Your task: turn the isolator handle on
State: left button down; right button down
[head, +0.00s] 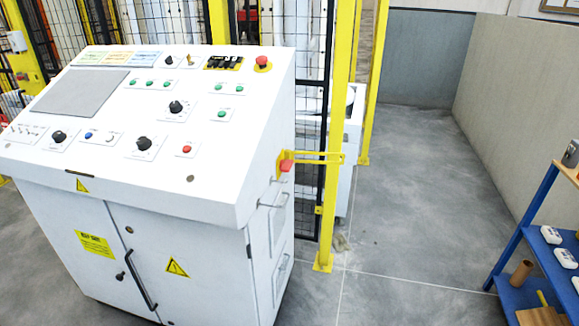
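A white control console (150,190) with a sloped panel stands at the left. On its right side, near the top, a small red handle (287,165) sits against a yellow plate; it looks like the isolator handle. It is small and seen at an angle, so I cannot tell its on or off position. Neither of my grippers is in view.
A red mushroom button (263,63) is at the panel's top right. A yellow post (339,130) and black mesh fence stand close to the console's right side. Grey floor (420,220) is clear to the right, up to a blue shelf (527,217).

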aim_at(285, 166)
jog(key=u, duration=0.85)
jog(key=i+l+u, duration=0.2)
jog(key=l+u, duration=0.25)
jog(key=i+l+u, duration=0.1)
jog(key=l+u, duration=0.35)
jog(key=l, duration=0.25)
jog(key=l+u, duration=0.45)
jog(key=l, duration=0.2)
